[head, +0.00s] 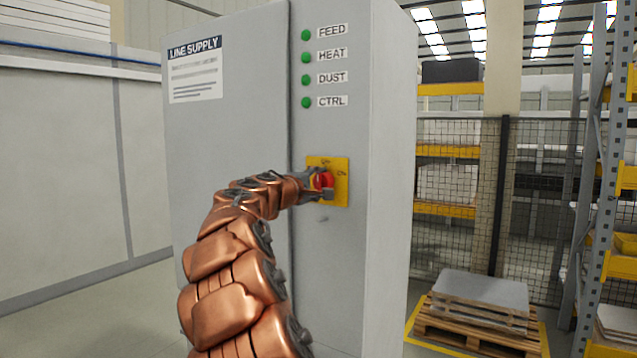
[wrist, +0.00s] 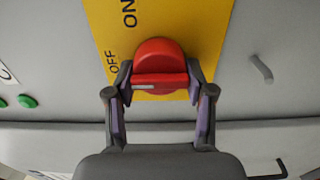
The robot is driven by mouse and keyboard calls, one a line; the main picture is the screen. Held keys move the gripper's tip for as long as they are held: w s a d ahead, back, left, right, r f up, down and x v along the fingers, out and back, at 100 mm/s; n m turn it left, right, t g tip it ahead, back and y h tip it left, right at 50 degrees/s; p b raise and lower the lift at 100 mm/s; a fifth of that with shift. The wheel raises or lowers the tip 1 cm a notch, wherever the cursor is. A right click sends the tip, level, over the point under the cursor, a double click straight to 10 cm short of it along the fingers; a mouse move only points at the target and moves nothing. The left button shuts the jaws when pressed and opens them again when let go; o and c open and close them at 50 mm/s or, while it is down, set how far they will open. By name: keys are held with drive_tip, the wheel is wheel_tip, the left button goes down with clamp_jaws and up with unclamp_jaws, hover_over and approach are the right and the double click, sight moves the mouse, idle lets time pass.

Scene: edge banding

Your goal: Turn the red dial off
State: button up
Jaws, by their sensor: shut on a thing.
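The red dial (head: 323,181) sits on a yellow plate (head: 341,192) on the front of the grey cabinet. In the wrist view the dial (wrist: 159,52) has a raised bar lying level across the picture. A white mark shows on the bar's left half, toward the side of the plate with the "OFF" label (wrist: 113,68); the "ON" label (wrist: 129,12) is higher up. My gripper (wrist: 160,82) is shut on the dial, with one finger at each end of the bar. In the head view my gripper (head: 321,184) partly covers the dial.
Several green lamps (head: 306,57) with labels run down the cabinet (head: 230,140) above the dial. A small grey peg (wrist: 261,69) sticks out beside the plate. A loaded pallet (head: 475,318), a mesh fence and shelving (head: 590,180) stand to the right.

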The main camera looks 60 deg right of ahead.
drive_tip(key=o, duration=1.2)
drive_tip(key=shift+c, duration=0.2)
drive_tip(key=a, duration=1.2)
drive_tip(key=shift+s, duration=0.25)
